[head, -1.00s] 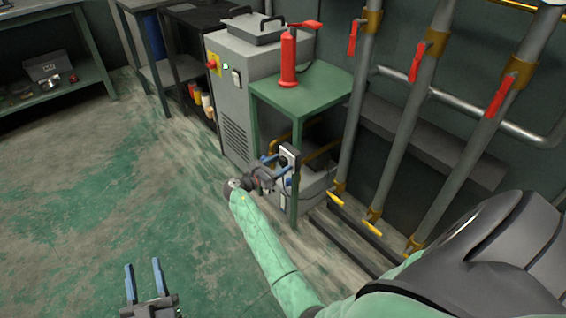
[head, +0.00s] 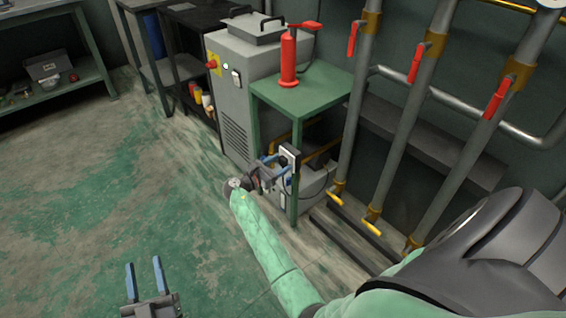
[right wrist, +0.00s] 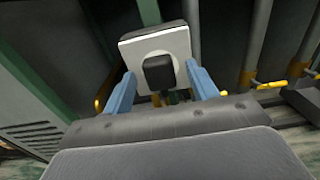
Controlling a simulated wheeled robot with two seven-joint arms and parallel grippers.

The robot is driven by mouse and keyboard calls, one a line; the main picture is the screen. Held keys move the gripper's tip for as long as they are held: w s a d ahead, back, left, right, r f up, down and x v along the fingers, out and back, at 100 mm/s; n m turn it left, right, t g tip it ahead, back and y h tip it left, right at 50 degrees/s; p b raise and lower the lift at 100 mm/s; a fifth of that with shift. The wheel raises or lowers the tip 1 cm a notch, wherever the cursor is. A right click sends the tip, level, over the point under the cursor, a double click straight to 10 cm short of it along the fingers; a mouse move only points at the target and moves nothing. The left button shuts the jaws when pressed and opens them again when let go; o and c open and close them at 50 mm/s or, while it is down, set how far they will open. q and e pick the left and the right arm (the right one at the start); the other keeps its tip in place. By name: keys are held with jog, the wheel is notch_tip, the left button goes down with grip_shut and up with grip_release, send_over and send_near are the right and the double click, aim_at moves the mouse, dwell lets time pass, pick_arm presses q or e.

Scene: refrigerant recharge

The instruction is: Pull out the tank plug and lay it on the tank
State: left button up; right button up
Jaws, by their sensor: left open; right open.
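A black plug (right wrist: 158,72) sits in a pale socket plate (right wrist: 130,49) in the right wrist view. In the head view the socket plate (head: 291,157) is on the front leg of the green stand. My right gripper (head: 278,173) is at the socket, open. In the wrist view its blue fingers (right wrist: 162,88) stand on either side of the plug with gaps, not closed on it. My left gripper (head: 144,277) is open and empty over the floor at the lower left. A grey unit (head: 315,188), perhaps the tank, is under the stand, partly hidden.
A red cylinder (head: 288,62) stands on the green stand (head: 325,90). A grey cabinet (head: 230,110) is left of it. Vertical pipes (head: 403,130) with red and yellow handles rise to the right. The floor at left is clear.

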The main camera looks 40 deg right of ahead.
jog(key=shift+p, duration=0.5)
jog(key=shift+c, duration=0.2)
grip_shut()
jog(key=shift+a, duration=0.15)
jog(key=shift+s+a+p, duration=0.15)
jog(key=shift+a+p, duration=0.4)
jog(key=shift+a, duration=0.9)
jog(key=shift+s+a+p, duration=0.1)
jog(key=shift+a+p, duration=0.4)
jog(key=shift+a, duration=0.9)
